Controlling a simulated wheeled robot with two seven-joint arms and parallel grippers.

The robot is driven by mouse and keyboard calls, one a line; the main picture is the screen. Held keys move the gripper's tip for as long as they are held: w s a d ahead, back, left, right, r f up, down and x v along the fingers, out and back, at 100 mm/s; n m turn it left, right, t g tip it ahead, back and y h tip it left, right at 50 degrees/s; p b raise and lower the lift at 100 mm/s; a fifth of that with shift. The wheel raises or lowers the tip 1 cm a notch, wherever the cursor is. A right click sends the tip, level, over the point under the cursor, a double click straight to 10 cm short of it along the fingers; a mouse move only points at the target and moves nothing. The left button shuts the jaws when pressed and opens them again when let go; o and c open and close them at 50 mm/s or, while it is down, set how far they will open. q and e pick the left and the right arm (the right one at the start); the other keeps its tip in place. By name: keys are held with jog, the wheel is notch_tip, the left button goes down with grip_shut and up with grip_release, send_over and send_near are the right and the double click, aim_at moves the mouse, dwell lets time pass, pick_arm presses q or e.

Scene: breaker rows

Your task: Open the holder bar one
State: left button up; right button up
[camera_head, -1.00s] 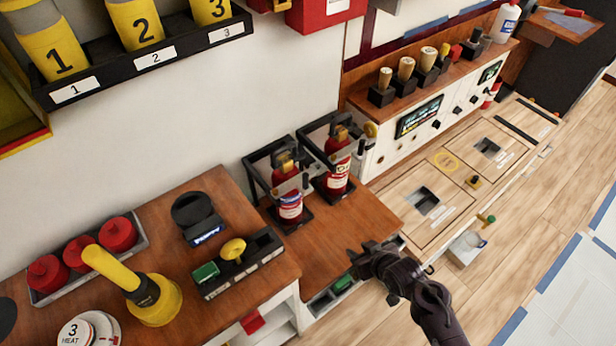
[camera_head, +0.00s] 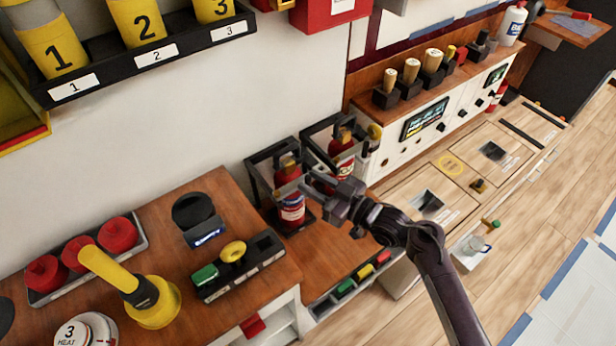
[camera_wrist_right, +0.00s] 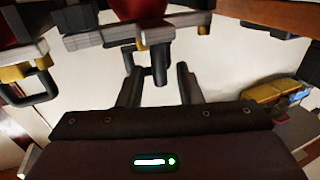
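Two red fire extinguishers stand in black frame holders against the wall in the head view: the left extinguisher (camera_head: 290,208) and the right extinguisher (camera_head: 341,146). I cannot read which holder is one. My right gripper (camera_head: 310,186) is at the front of the left holder and partly covers the right one. In the right wrist view, a grey bar (camera_wrist_right: 100,40) crosses above, with a black handle (camera_wrist_right: 160,66) hanging from it. The open fingers (camera_wrist_right: 158,84) are on either side of this handle, with gaps visible. My left gripper is not in view.
Left on the bench are a yellow plunger-like tool (camera_head: 152,302), red knobs (camera_head: 117,234) and a black block rack (camera_head: 240,268). A white control panel (camera_head: 400,150) stands at right.

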jog(key=shift+x, duration=0.95)
jog(key=shift+c, duration=0.4)
grip_shut()
